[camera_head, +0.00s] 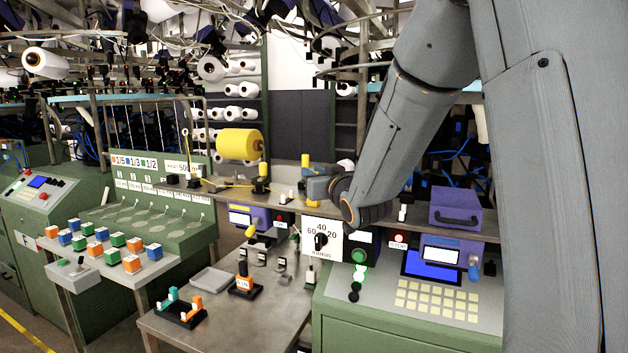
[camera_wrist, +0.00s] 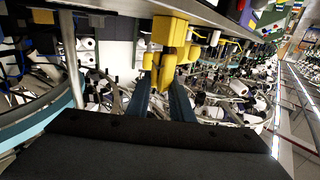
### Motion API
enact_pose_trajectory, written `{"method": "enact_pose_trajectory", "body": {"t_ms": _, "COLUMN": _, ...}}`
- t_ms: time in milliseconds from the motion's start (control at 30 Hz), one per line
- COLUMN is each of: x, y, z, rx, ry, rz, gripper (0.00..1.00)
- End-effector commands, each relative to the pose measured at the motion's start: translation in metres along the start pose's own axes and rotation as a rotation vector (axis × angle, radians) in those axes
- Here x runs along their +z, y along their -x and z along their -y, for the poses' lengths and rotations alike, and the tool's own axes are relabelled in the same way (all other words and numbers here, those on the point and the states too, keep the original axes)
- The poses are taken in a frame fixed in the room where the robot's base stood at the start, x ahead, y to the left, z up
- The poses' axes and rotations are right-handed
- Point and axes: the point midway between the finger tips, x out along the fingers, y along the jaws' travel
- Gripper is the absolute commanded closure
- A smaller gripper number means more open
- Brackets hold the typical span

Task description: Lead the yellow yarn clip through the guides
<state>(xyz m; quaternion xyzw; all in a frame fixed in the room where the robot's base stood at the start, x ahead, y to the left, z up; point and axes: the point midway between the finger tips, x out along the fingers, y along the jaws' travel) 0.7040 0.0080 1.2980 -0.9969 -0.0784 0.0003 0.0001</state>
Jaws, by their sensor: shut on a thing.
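My gripper (camera_head: 312,186) is at the shelf rail in the middle of the head view, shut on the yellow yarn clip. In the wrist view the yellow clip (camera_wrist: 168,68) sits between the two blue fingers (camera_wrist: 162,95), close to the rail edge. A yellow yarn cone (camera_head: 238,145) stands out above the rail to the left. Yellow yarn (camera_head: 215,186) runs along the rail past small dark guides (camera_head: 261,186). The yarn's course near my gripper is too small to follow.
The rail (camera_head: 232,196) runs above a purple box (camera_head: 245,216) and a dial panel (camera_head: 322,238). A green console (camera_head: 420,300) stands below right. A bench with colored cubes (camera_head: 105,240) is at left. A grey table (camera_head: 215,325) holds small racks.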

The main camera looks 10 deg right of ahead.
Motion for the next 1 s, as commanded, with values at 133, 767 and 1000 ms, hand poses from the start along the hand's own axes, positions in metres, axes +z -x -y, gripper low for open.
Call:
{"method": "enact_pose_trajectory", "body": {"t_ms": 133, "x": -0.011, "y": -0.001, "z": 0.0, "rx": 0.0, "ry": 0.0, "rz": -0.005, "gripper": 1.0}}
{"method": "enact_pose_trajectory", "body": {"t_ms": 767, "x": -0.099, "y": 0.0, "z": 0.0, "rx": 0.0, "ry": 0.001, "rz": -0.001, "gripper": 1.0}}
{"method": "enact_pose_trajectory", "body": {"t_ms": 1000, "x": -0.1, "y": 0.0, "z": 0.0, "rx": 0.0, "ry": 0.0, "rz": -0.001, "gripper": 1.0}}
